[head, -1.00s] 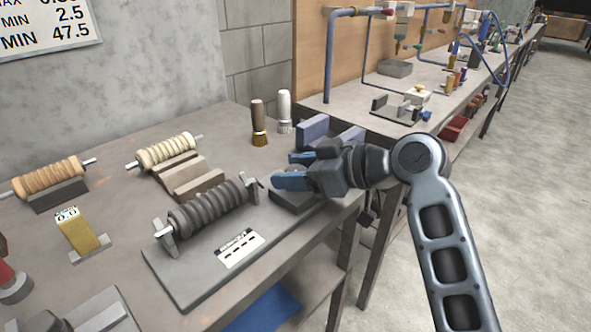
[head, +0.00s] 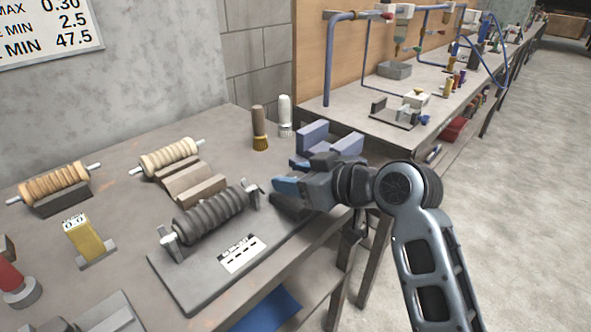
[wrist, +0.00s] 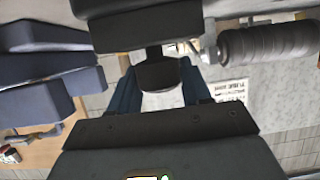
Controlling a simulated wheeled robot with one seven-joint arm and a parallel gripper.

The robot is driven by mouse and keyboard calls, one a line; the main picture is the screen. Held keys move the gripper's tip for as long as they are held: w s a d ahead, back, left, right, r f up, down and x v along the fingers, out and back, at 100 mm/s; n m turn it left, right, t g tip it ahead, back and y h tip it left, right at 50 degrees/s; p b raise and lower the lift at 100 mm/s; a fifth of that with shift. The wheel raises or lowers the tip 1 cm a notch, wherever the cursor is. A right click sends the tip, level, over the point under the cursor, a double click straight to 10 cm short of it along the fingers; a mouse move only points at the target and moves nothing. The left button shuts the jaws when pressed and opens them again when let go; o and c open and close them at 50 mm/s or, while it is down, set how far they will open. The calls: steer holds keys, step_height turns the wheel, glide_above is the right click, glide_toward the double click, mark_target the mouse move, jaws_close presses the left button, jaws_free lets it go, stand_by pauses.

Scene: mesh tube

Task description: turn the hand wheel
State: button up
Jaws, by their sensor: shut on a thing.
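My gripper (head: 288,187) is over the right end of the grey bench, beside the ribbed dark roller (head: 210,215). In the wrist view its two blue fingers (wrist: 158,88) stand on either side of a dark blocky part (wrist: 158,75), and it is shut on this part. The dark part joins a wider dark piece (wrist: 140,28) beyond it. I cannot make out a full wheel outline, so I cannot tell which portion of the hand wheel this is. A dark block (head: 288,208) shows below the fingers in the head view, and the gripper hides much around it.
Blue-grey blocks (head: 313,138) stand close behind my gripper. The roller sits on a grey base plate (head: 190,282) with a white label. A brown-topped and a white-topped cylinder (head: 285,115) stand farther back. Open floor lies to the right.

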steer(key=m+t+h+p, duration=0.1)
steer(key=p, duration=0.1)
steer(key=m+t+h+p, duration=0.1)
steer(key=m+h+p, duration=0.1)
steer(key=shift+r+m+t, duration=0.2)
steer(key=shift+m+t, duration=0.1)
steer(key=shift+t, duration=0.1)
steer(key=shift+f+m+t+h+p, duration=0.15)
steer(key=shift+m+t+h+p, duration=0.35)
steer(key=shift+m+h+p, duration=0.4)
steer(key=o, duration=1)
steer(key=shift+v, duration=3.85)
steer(key=shift+f, duration=0.15)
